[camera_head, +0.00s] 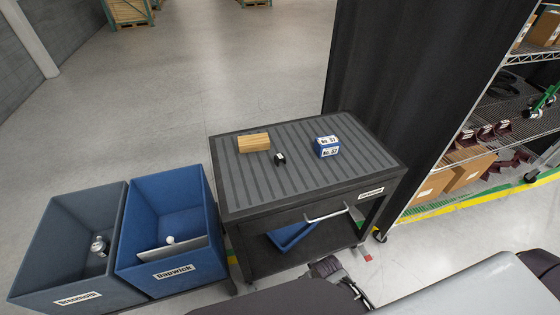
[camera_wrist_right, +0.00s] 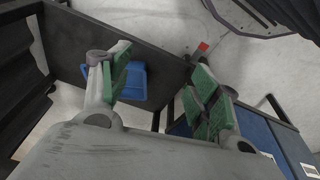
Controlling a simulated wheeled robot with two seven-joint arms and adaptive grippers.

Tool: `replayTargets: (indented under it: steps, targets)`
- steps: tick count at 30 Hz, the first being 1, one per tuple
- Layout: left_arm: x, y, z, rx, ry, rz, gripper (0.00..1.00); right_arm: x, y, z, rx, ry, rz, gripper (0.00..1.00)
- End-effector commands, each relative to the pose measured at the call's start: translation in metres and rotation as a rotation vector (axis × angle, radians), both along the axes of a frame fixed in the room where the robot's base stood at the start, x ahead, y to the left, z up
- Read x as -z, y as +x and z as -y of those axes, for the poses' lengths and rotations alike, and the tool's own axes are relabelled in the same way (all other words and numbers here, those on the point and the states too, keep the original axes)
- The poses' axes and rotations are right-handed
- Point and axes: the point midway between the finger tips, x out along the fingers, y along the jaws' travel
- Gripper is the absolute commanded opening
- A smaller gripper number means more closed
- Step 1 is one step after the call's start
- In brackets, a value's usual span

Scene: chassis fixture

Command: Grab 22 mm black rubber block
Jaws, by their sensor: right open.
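The small black block (camera_head: 280,158) lies on the ribbed top of the dark cart (camera_head: 240,195), with a pale face towards me. It stands between a wooden block and a blue box, apart from both. My right gripper (camera_wrist_right: 160,88) is open and empty in the right wrist view, with green pads on its fingers. The cart's lower part shows beyond the fingers there, and the black block does not show. In the head view a dark gripper part shows low in front of the cart, well away from the block. My left gripper is not clearly in view.
The wooden block (camera_head: 254,142) and the labelled blue box (camera_head: 327,146) stand on the cart top. A handle (camera_head: 326,216) juts from its front. A blue tray (camera_head: 292,236) lies below. A blue bin (camera_head: 165,200) and a grey bin (camera_head: 60,235) stand left; shelving (camera_head: 480,140) stands right.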

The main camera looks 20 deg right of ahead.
Motion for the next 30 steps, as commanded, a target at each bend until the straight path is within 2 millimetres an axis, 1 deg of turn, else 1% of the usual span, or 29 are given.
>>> replayTargets:
  steps: [3, 10, 16, 21, 25, 30]
  targets:
    - [0.005, 0.000, 0.000, 0.000, 0.000, 0.000, 0.51, -0.025, 0.008, -0.001, 0.002, 0.002, 0.013, 0.62]
    - [0.012, 0.000, 0.000, 0.000, 0.000, 0.000, 0.51, -0.076, 0.018, -0.001, 0.005, 0.002, 0.032, 0.62]
    - [0.018, 0.000, 0.000, 0.000, 0.000, 0.000, 0.51, -0.122, 0.020, -0.001, 0.008, 0.003, 0.049, 0.62]
    - [0.023, 0.000, 0.000, 0.000, 0.000, 0.000, 0.51, -0.161, 0.017, 0.000, 0.011, 0.004, 0.063, 0.62]
    - [0.025, 0.000, 0.000, 0.000, 0.000, 0.000, 0.51, -0.184, 0.014, 0.001, 0.012, 0.004, 0.070, 0.62]
    - [0.027, 0.000, 0.000, 0.000, 0.000, 0.000, 0.51, -0.204, 0.010, 0.001, 0.012, 0.004, 0.077, 0.62]
